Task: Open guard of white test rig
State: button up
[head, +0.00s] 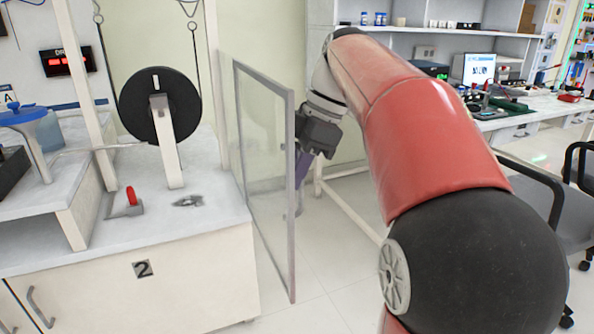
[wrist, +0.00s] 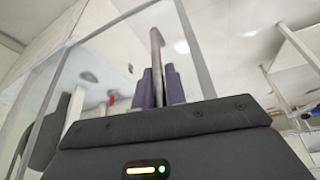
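The guard (head: 262,150) is a clear panel in a grey frame at the right side of the white test rig (head: 222,205). In the head view it stands swung outward, away from the rig's bench. The guard's frame also shows in the wrist view (wrist: 192,48). My gripper (head: 301,182) is on the guard's outer face, near its free edge, partly hidden behind the frame. In the wrist view its purple fingers (wrist: 161,88) stand close on both sides of a grey upright handle bar (wrist: 156,55) and look shut on it. The actual contact is hard to see.
The rig bench carries a black disc wheel (head: 160,105) on a white post and a red-handled clamp (head: 132,200). A workbench (head: 545,108) with tools stands at the back right. A dark chair (head: 565,210) is at the right. Floor is free beyond the guard.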

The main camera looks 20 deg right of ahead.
jog(key=shift+o, duration=0.4)
jog(key=shift+r, duration=0.1)
jog(key=p+v, duration=0.1)
jog(key=v, duration=0.6)
jog(key=shift+r, duration=0.3)
jog(key=shift+d, duration=0.15)
